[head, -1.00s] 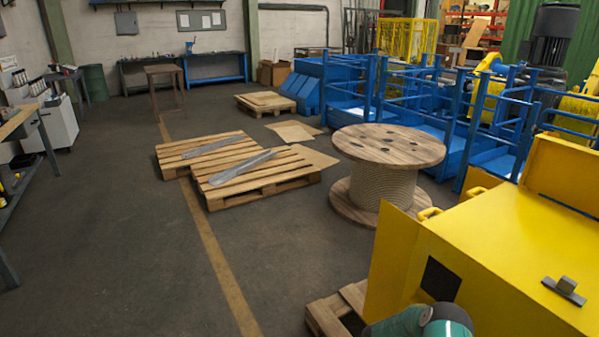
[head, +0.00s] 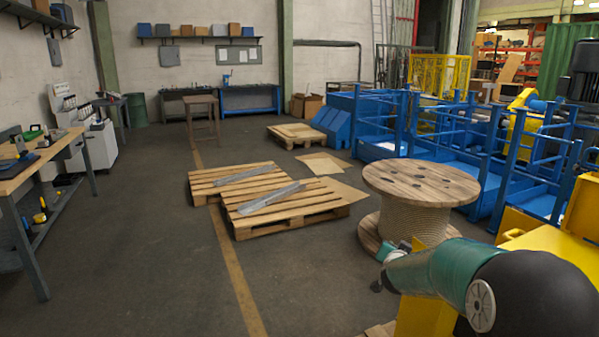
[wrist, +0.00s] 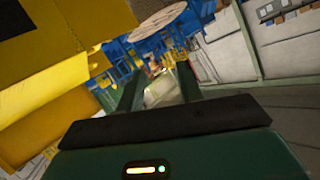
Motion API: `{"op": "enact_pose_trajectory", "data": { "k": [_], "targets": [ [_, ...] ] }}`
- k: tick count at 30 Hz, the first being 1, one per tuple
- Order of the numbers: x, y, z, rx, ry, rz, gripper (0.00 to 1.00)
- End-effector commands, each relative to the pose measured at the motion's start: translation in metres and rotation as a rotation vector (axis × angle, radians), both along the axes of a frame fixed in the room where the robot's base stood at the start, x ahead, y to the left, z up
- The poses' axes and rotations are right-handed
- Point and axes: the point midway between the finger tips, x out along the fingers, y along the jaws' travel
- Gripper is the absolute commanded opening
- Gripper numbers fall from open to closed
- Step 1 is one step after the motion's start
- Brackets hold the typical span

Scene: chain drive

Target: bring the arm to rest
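My arm (head: 440,275) reaches in from the lower right of the head view, its teal links in front of the yellow machine (head: 545,240). I cannot make out its fingers there. In the wrist view my gripper (wrist: 158,82) shows two dark fingers standing apart. A pale patch shows in the gap between them; I cannot tell what it is, and nothing is clearly held. The yellow machine also fills the left of the wrist view (wrist: 35,75).
A wooden cable spool (head: 420,182) stands just beyond my arm. Pallets (head: 290,212) with metal pieces lie mid-floor. Blue railings (head: 400,125) run behind the spool. A workbench (head: 50,160) stands at left. The floor (head: 140,270) between is clear.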

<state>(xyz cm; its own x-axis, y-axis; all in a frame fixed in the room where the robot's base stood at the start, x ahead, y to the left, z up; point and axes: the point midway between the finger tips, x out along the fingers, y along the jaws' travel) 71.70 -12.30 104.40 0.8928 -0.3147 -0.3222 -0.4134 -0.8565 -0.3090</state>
Motion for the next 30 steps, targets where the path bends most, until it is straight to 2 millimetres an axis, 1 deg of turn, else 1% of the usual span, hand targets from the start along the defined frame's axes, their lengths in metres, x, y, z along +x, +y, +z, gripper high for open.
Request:
{"op": "enact_pose_trajectory", "data": {
  "k": [1,3,5,8,11,12,14,15,17,18,20,21,23,24,26,27,30],
  "targets": [
    [-0.011,0.015,0.019,-0.005,0.015,0.049,0.36],
    [-0.028,0.035,0.035,-0.007,0.052,0.117,0.36],
    [-0.045,0.051,0.048,-0.012,0.088,0.171,0.36],
    [-0.078,0.074,0.065,-0.021,0.150,0.253,0.36],
    [-0.115,0.093,0.079,-0.033,0.218,0.322,0.36],
    [-0.130,0.100,0.083,-0.038,0.247,0.348,0.36],
    [-0.155,0.109,0.088,-0.047,0.291,0.383,0.36],
    [-0.172,0.114,0.090,-0.055,0.321,0.404,0.36],
    [-0.199,0.120,0.093,-0.063,0.367,0.433,0.36],
    [-0.217,0.124,0.093,-0.069,0.399,0.450,0.36],
    [-0.244,0.128,0.093,-0.080,0.447,0.473,0.36],
    [-0.263,0.129,0.093,-0.084,0.477,0.485,0.36],
    [-0.291,0.132,0.091,-0.093,0.527,0.503,0.36],
    [-0.309,0.132,0.090,-0.101,0.559,0.513,0.36],
    [-0.337,0.131,0.086,-0.109,0.608,0.525,0.36],
    [-0.355,0.131,0.083,-0.114,0.640,0.530,0.36],
    [-0.393,0.128,0.075,-0.124,0.710,0.539,0.36]
  ]
}}
